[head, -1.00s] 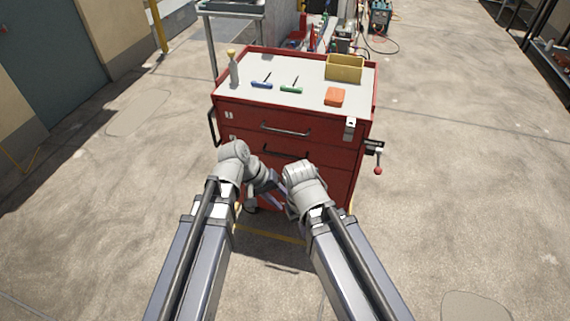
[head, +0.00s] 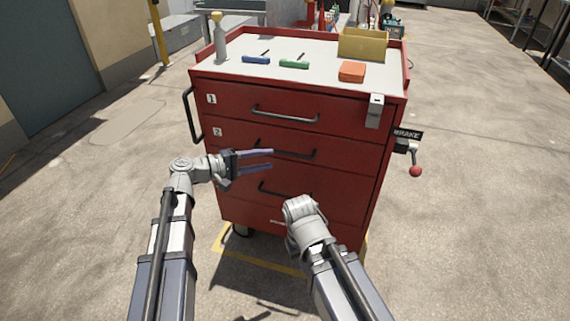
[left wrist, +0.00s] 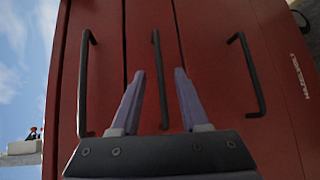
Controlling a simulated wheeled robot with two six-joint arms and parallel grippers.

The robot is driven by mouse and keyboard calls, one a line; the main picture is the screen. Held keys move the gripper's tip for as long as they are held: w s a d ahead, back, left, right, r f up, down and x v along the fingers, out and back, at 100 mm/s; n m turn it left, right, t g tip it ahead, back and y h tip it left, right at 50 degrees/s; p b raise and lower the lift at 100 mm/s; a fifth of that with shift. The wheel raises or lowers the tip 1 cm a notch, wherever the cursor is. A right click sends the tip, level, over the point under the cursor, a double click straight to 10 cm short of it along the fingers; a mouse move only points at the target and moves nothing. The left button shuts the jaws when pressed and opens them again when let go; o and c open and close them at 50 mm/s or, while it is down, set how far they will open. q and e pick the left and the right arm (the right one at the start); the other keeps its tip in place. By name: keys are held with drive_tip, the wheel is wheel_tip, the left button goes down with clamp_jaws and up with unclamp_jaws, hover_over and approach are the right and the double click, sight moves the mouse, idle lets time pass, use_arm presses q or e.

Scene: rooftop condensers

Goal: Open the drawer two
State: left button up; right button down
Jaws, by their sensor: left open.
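Drawer two (head: 345,166) is the second drawer down on the red cabinet (head: 215,180), marked with a "2" label. It is shut. Its black bar handle (head: 302,155) shows to the right of my left gripper's fingertips. My left gripper (head: 271,160) is open and empty in front of the drawer, with its fingers one above the other. In the left wrist view, the middle handle (left wrist: 155,45) appears between the open fingers (left wrist: 161,74); I cannot tell whether they touch it. My right arm is folded low before the cabinet, with its gripper hidden.
Drawer one's handle (head: 285,117) is above and a third handle (head: 284,192) below. A grey latch (head: 374,110) is at the upper right front. A brake lever (head: 415,170) sticks out at right. A bottle, tools, an orange block and a yellow bin sit on top. Floor on both sides is clear.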

sight(284, 152)
use_arm(q)
drive_tip(key=shift+n+t, duration=0.3)
drive_tip(key=shift+w+a+b+x, duration=0.1)
drive_tip(key=shift+w+b+x, duration=0.15)
drive_tip(key=shift+x, duration=1.05)
drive_tip(key=shift+w+a+b+x, duration=0.1)
drive_tip(key=shift+w+b+x, duration=0.1)
drive_tip(key=shift+x, duration=1.1)
drive_tip(key=shift+w+a+b+x, duration=0.1)
drive_tip(key=shift+b+x, duration=0.15)
drive_tip(key=shift+x, duration=1)
drive_tip(key=shift+f, duration=0.15)
clamp_jaws()
